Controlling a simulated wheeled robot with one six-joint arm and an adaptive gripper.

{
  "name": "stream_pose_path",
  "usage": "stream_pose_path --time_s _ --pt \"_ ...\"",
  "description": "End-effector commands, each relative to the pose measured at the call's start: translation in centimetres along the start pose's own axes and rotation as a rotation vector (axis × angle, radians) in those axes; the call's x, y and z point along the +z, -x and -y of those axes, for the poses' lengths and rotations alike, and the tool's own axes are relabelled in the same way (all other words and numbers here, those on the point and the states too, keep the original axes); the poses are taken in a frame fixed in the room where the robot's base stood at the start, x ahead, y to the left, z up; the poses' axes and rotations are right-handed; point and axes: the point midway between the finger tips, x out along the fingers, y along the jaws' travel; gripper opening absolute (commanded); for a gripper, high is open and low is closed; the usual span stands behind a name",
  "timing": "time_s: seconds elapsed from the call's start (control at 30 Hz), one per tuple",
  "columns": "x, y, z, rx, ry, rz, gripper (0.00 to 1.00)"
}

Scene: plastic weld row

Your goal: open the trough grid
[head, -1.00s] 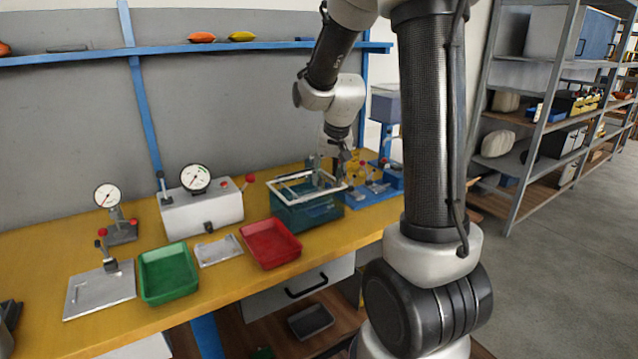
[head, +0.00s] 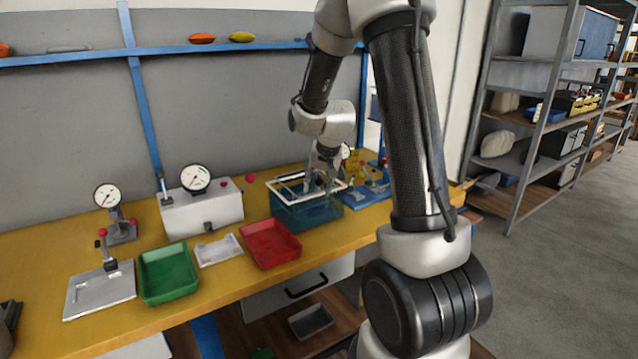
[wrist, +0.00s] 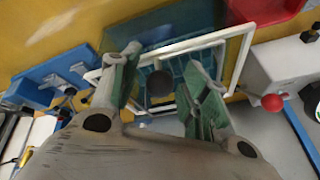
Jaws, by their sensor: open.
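The trough is a teal, see-through box (head: 308,216) on the yellow bench, with a white rectangular frame (head: 284,180) on its top, which I take as the grid. In the wrist view the white frame (wrist: 212,37) surrounds teal cells inside the trough. My gripper (head: 322,184) points down over the right part of the trough. In the wrist view my gripper (wrist: 160,66) is open, its two green-padded fingers apart. A dark round thing (wrist: 159,84) shows between them; I cannot tell whether they touch it. The fingers hide part of the frame.
A red tray (head: 270,246) stands close to the trough's left, with a green tray (head: 168,275) farther left. A white gauge box (head: 200,213) stands behind them. A blue fixture (head: 368,193) is close on the right. The bench front (head: 60,340) has some free room.

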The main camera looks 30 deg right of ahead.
Motion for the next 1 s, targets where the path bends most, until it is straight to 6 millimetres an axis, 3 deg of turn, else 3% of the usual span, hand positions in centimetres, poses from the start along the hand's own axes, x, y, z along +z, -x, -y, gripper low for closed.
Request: stream_pose_path --time_s 0.03,0.27,0.67,1.0 --pt "0.0 0.0 0.0 0.000 0.000 0.000 0.40" --pt "0.0 0.0 0.0 0.000 0.001 0.001 0.00" --pt "-0.2 0.4 0.2 0.019 0.004 0.028 0.00" --pt "-2.5 2.9 1.6 0.139 0.018 0.197 0.00"
